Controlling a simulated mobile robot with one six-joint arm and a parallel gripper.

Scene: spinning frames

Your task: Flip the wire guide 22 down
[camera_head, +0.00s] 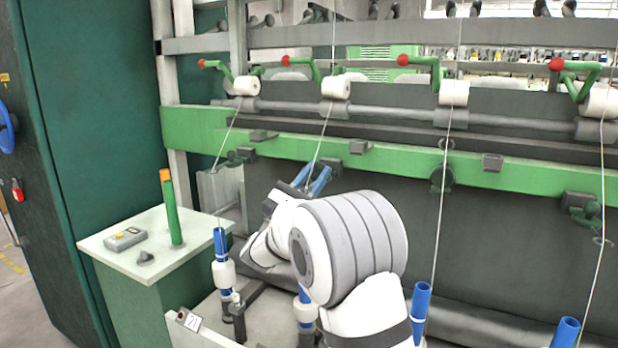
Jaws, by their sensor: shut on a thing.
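My arm reaches up from the lower middle, and my gripper (316,174), with two blue fingers, is at the second position from the left on the green rail (400,166). The fingers are shut on wire guide 22 (331,164), a small dark green part under the rail, mostly hidden by the fingers. A white thread (325,125) runs from its roller down to this spot. The exact tilt of the guide and its contact with the fingers are too small to tell.
Other wire guides are at the left (241,156), middle right (441,178) and far right (583,207). Blue bobbin tops (421,300) stand below. A "21" label (190,320) marks the left spindle.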

